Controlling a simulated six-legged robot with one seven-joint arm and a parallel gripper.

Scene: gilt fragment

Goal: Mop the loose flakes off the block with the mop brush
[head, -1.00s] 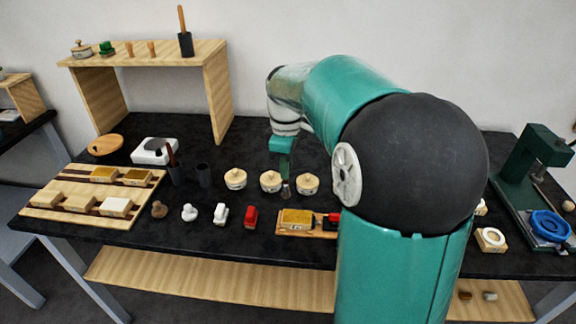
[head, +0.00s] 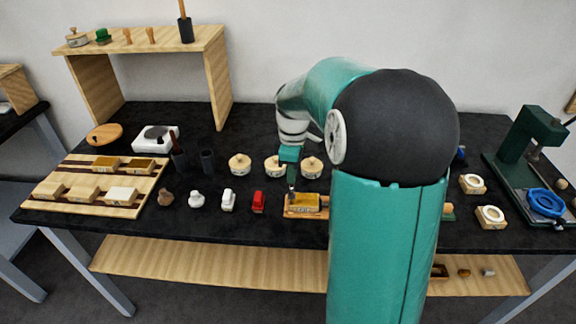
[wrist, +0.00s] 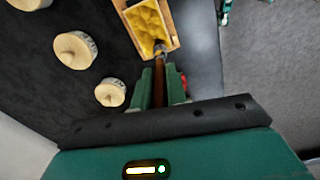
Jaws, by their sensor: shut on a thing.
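My gripper (wrist: 160,90) is shut on the mop brush (wrist: 160,68), whose brown handle runs forward between the green fingers. The gripper (head: 290,172) also shows in the head view, above the back left of the gilt block. The gilt block (wrist: 146,27) has a gold, uneven top and lies in a wooden tray (wrist: 172,28). Individual loose flakes are too small to make out.
Three lidded round pots (head: 276,165) stand close behind the tray. A red piece (head: 259,201) and several small pieces are left of it. A board with blocks (head: 60,209) lies far left. A green press (head: 520,150) stands right. My arm hides part of the table.

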